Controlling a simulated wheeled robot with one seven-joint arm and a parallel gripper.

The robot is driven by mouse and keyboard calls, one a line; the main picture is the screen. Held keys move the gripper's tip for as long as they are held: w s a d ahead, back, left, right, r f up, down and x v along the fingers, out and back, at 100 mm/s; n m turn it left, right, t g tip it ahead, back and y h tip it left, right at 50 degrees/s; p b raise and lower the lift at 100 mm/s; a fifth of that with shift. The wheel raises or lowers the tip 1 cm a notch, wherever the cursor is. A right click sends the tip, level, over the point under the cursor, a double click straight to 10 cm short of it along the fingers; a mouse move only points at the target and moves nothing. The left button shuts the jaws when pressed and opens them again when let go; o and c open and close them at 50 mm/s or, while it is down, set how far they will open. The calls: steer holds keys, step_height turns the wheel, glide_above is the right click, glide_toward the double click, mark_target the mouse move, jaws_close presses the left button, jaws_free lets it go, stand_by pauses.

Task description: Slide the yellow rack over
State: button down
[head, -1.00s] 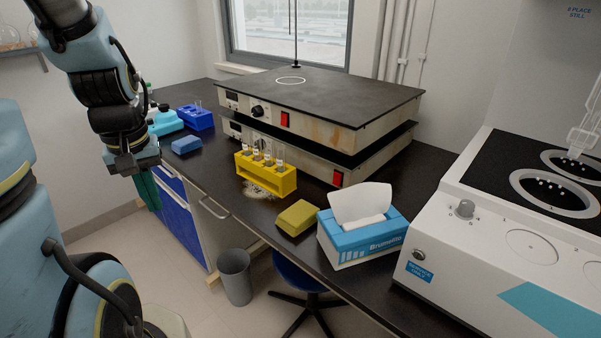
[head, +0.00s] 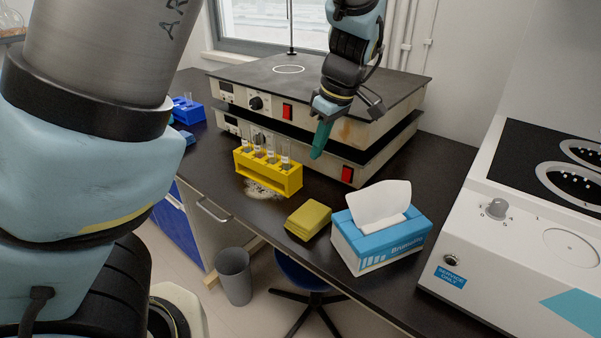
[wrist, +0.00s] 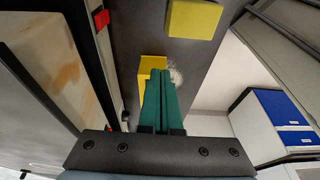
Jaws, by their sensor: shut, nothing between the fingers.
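The yellow rack (head: 268,173) stands upright on the dark bench in front of the stacked hotplates, holding several glass tubes. A pale spill (head: 262,190) lies at its front foot. My gripper (head: 319,150) has green fingers pointing down; they are shut and empty. In the head view it hangs above the bench, a little right of the rack's right end and apart from it. In the wrist view, the fingers (wrist: 160,85) partly hide the yellow rack (wrist: 150,66), and the pale spill shows beside them.
A yellow sponge stack (head: 309,219) and a blue tissue box (head: 381,240) stand right of the rack near the bench's front edge. The stacked hotplates (head: 345,130) block the back. A blue rack (head: 188,111) stands far left. Bench left of the yellow rack looks clear.

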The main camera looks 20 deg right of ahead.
mark_target(243, 147)
steer(key=x, duration=0.6)
steer(key=d+x, duration=0.1)
steer(key=x, duration=0.2)
steer(key=shift+s+f+p, duration=0.1)
steer(key=shift+f+p, duration=0.3)
steer(key=shift+w+a+r+p, duration=0.1)
steer(key=shift+w+a+p, duration=0.15)
steer(key=shift+w, duration=0.25)
steer(key=shift+w+a+r+p, duration=0.15)
steer(key=shift+w+a, duration=0.15)
steer(key=shift+w, duration=0.25)
steer(key=shift+w+a+f, duration=0.1)
steer(key=shift+w+a, duration=0.15)
steer(key=shift+w, duration=0.3)
steer(key=w+a, duration=0.3)
steer(key=w, duration=0.2)
steer(key=w+a, duration=0.4)
steer(key=w, duration=0.2)
steer(key=w+a+b, duration=0.1)
steer(key=w+a, duration=0.2)
steer(key=w, duration=0.3)
steer(key=shift+w+a, duration=0.15)
